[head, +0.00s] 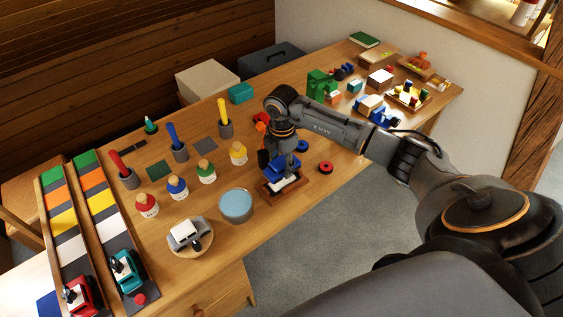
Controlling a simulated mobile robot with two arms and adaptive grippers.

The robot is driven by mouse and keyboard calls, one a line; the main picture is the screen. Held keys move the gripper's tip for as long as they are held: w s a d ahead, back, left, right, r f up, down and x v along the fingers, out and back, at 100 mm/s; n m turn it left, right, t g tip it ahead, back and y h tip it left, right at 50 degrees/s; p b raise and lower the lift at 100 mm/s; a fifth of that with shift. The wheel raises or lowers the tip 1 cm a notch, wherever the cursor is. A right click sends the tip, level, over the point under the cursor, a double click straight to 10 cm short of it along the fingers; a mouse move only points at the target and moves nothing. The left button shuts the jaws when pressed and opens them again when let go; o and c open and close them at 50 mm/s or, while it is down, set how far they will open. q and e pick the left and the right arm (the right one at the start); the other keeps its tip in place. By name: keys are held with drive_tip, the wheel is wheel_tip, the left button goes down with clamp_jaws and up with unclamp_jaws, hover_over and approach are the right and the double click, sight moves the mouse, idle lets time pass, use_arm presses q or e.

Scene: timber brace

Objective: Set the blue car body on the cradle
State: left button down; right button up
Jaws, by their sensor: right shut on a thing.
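My right gripper (283,158) comes down from above, its arm reaching in from the right. It is shut on the blue car body (266,164), which sits at or just above the brown wooden cradle (284,192) with a white part on top. I cannot tell whether the body touches the cradle. The gripper and wrist hide part of the body. My left gripper is not in view.
A blue bowl (236,204) and a round board with a white block (188,236) stand left of the cradle. Several paint jars (177,187) stand farther left. The table's front edge is close to the cradle.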

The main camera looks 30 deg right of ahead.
sight(282, 181)
drive_tip(key=shift+f+b, duration=1.55)
drive_tip(key=shift+f, duration=0.85)
drive_tip(key=shift+s, duration=0.1)
drive_tip(key=o, duration=1.3)
drive_tip(key=shift+c, duration=0.2)
drive_tip(key=shift+r+p, duration=3.05)
drive_tip(key=shift+r, duration=0.6)
